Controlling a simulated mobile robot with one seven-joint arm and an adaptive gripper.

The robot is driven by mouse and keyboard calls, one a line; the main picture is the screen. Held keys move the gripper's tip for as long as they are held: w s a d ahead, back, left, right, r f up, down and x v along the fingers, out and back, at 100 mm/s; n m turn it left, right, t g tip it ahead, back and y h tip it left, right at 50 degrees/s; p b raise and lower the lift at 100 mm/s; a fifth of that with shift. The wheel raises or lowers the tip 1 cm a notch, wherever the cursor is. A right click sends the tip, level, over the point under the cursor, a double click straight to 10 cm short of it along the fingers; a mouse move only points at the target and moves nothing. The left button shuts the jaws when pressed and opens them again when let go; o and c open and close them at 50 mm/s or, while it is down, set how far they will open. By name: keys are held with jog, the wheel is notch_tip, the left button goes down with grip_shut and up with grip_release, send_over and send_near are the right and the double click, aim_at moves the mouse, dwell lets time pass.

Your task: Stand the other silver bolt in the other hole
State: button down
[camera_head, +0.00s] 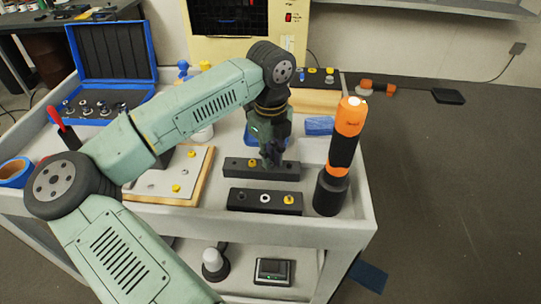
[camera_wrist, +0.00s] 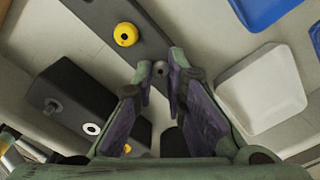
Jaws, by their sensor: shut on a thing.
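My gripper (camera_head: 270,160) is over the far dark block (camera_head: 232,168), right of a yellow bolt (camera_head: 252,162). In the wrist view my gripper's fingers (camera_wrist: 160,72) are shut on a small grey piece, apparently the silver bolt (camera_wrist: 160,67), in line with the far block (camera_wrist: 148,38). Whether its tip is in a hole is hidden. The near dark block (camera_head: 235,206) carries a yellow bolt (camera_head: 289,199) at right and a white ring (camera_head: 265,198) in the middle. A grey bolt-like piece (camera_wrist: 52,106) stands at its other end in the wrist view.
An orange-and-black flashlight (camera_head: 345,140) stands upright right of the blocks. A board (camera_head: 165,165) with small silver and yellow pieces lies left. An open blue case (camera_head: 110,60) stands back left. A white tray (camera_wrist: 262,90) is beside my gripper in the wrist view.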

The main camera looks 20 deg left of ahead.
jog(key=shift+r, duration=0.2)
jog(key=shift+r+p, duration=0.35)
jog(key=shift+r, duration=0.8)
jog(key=shift+r, duration=0.5)
jog(key=shift+r+p, duration=0.8)
jog(key=shift+r, duration=1.05)
